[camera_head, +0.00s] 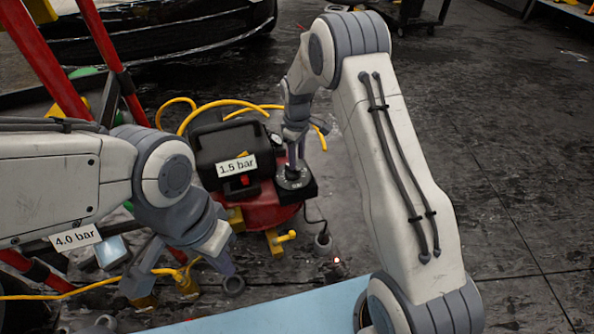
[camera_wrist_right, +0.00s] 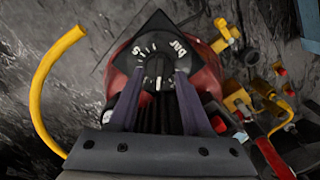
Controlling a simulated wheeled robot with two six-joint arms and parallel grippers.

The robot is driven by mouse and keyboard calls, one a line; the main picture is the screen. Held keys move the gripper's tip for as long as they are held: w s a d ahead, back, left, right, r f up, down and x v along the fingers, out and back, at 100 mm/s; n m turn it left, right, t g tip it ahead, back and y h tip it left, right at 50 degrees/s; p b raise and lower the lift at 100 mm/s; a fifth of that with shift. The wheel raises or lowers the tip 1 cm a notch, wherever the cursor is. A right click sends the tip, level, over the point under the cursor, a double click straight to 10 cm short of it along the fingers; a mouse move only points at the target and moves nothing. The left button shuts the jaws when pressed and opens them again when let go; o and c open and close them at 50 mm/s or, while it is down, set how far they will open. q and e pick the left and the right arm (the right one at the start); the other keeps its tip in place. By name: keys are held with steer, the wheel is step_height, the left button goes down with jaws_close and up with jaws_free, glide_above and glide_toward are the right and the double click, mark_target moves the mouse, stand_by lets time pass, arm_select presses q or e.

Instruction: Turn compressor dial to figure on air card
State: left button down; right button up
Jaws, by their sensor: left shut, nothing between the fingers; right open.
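The compressor (camera_head: 268,211) has a red tank and a black top. Its round black dial (camera_head: 292,177) sits on a dark square plate and also shows in the right wrist view (camera_wrist_right: 168,49), with white scale marks and letters; the figures are too small to read surely. A white line on the knob points toward the bottom of that view. A card reading "1.5 bar" (camera_head: 237,167) is on the black top. A card reading "4.0 bar" (camera_head: 75,239) is at lower left. My right gripper (camera_wrist_right: 157,88) is open over the dial, fingers either side. My left gripper (camera_head: 226,266) is shut and empty, left of the dial.
A yellow hose (camera_head: 178,104) loops behind the compressor and shows at left in the wrist view (camera_wrist_right: 40,100). Yellow fittings (camera_head: 281,240) stand at its front. Red bars (camera_head: 45,62) rise at left. A light blue surface (camera_head: 270,312) lies in front.

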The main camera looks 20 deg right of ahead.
mark_target(297, 169)
step_height(297, 169, down, 4)
steer(key=shift+f+b, duration=0.1)
steer(key=shift+b, duration=0.6)
jaws_close()
